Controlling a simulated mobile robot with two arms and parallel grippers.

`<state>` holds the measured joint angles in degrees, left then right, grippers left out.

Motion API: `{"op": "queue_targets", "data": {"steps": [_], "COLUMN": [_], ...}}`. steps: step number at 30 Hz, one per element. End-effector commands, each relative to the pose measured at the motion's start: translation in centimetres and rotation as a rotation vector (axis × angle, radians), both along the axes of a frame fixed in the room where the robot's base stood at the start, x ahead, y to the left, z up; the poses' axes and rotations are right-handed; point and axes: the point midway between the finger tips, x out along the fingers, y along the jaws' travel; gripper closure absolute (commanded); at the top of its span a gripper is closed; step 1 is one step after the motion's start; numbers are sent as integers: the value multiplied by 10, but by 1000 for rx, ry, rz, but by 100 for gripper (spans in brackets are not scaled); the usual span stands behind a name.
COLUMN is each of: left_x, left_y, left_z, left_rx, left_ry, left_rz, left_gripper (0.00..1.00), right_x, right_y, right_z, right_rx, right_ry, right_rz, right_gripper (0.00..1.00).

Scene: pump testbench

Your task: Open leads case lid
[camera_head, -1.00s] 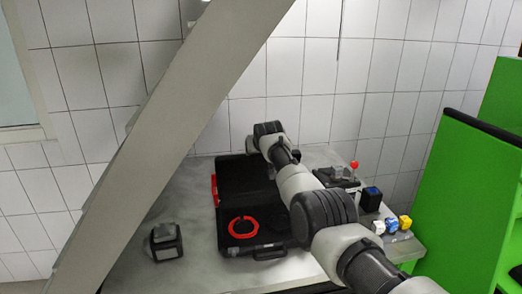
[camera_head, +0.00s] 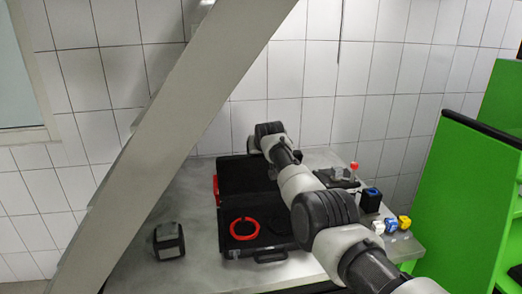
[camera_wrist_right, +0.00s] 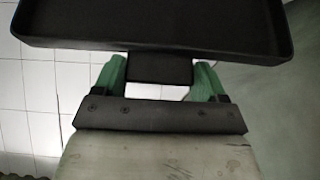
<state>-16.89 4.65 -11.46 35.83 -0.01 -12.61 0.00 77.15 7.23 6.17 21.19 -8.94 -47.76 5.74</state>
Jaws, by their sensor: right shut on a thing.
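The black leads case (camera_head: 228,250) sits open on the grey bench, its front handle facing me. A red coiled lead (camera_head: 243,228) and a dark, unclear one lie inside. The lid (camera_head: 240,176) is raised at the back of the case; its exact tilt is hard to tell. In the right wrist view, the green fingers of my right gripper (camera_wrist_right: 161,72) are shut on the black tab (camera_wrist_right: 160,68) at the edge of the lid (camera_wrist_right: 160,28). My left gripper is not in view.
A dark block-shaped device (camera_head: 168,241) stands left of the case. To the right are a device with a red knob (camera_head: 354,166), a dark box with a blue top (camera_head: 371,199) and small coloured blocks (camera_head: 391,225). A green panel (camera_head: 465,200) stands far right; tiled wall behind.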

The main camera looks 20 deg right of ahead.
Motion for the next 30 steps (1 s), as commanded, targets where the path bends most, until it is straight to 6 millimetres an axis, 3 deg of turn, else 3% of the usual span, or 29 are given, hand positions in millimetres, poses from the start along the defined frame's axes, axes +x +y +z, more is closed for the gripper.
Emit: {"op": "queue_targets", "data": {"steps": [3,4,9,23,30], "left_x": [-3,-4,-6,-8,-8], "left_y": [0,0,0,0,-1], "left_z": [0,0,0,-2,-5], "left_rx": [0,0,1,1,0], "left_ry": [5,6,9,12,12], "left_rz": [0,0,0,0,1], "left_gripper": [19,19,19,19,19], "right_x": [1,1,1,-2,-16], "right_y": [-1,-1,-1,1,4], "right_z": [6,6,4,4,14], "right_rx": [-2,-2,-1,-2,-1], "right_ry": [-14,-14,-9,-6,-6], "right_rz": [-1,-1,-1,-1,0], "right_gripper": [70,26,2,2,2]}}
